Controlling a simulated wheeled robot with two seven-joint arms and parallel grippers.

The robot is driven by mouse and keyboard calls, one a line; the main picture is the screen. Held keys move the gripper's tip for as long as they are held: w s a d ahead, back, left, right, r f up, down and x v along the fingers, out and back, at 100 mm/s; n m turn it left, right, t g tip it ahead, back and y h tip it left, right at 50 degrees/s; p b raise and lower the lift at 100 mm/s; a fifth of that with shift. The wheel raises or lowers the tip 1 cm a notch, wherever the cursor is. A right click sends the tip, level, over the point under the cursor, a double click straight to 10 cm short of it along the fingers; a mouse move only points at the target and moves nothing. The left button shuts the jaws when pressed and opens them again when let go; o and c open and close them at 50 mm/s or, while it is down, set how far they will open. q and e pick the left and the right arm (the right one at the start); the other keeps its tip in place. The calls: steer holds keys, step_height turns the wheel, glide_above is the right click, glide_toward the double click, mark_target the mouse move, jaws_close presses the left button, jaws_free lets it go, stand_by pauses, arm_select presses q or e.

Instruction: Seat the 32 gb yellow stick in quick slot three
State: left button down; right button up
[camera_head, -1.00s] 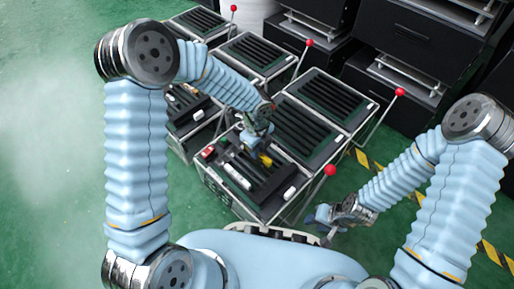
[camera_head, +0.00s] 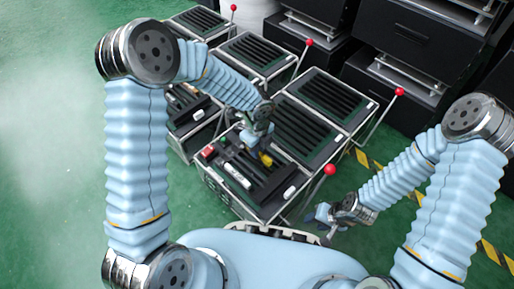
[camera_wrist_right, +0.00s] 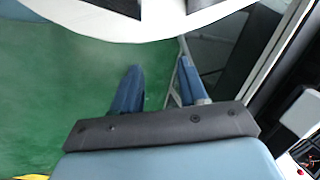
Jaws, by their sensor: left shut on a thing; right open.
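My left gripper (camera_head: 257,142) is over the nearest slotted fixture (camera_head: 270,207) in the head view, shut on a small yellow stick (camera_head: 265,159). The stick is low at the fixture's dark slots; I cannot tell whether it is in a slot or just above one, and slot labels are too small to read. My right gripper (camera_head: 323,215) is open and empty, right of that fixture's front corner, below its red-knobbed lever (camera_head: 330,170). In the right wrist view its two blue fingers (camera_wrist_right: 158,90) stand apart over green floor.
A white stick (camera_head: 237,176), a red piece (camera_head: 208,152) and a white piece (camera_head: 290,192) lie on the near fixture. Several more slotted fixtures with red-knobbed levers stand behind, one lever (camera_head: 399,92) at right. Black cabinets (camera_head: 410,35) fill the back right. Green floor is free at left.

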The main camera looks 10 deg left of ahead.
arm_select(q)
steer(key=shift+f+b, duration=1.15)
steer(key=shift+f, duration=0.55)
stand_by(0.5)
steer(key=c, duration=1)
jaws_free()
steer(key=shift+r, duration=0.1)
step_height(320, 180, up, 14)
steer(key=p, duration=0.4)
